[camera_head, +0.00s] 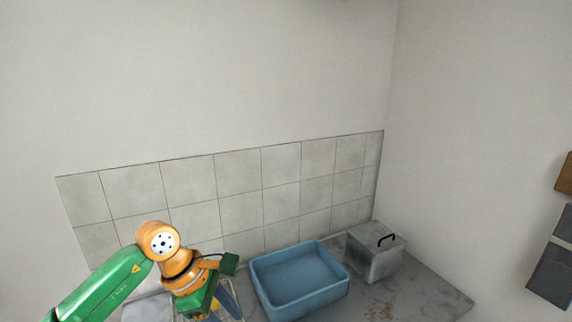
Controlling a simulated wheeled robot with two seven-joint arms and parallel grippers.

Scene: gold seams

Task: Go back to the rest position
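My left arm, green and orange, comes in from the lower left. Its wrist and the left gripper (222,306) are at the bottom of the view, to the left of the blue basin. The fingertips are too small and too close to the bottom edge to tell open from shut. My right arm and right gripper are not in view.
A blue basin (263,293) stands on the grey marbled counter (420,288) and looks empty. A metal box with a black-handled lid (366,262) stands to its right. Some brown crumbs or spots (380,312) lie in front. The counter's right end is clear.

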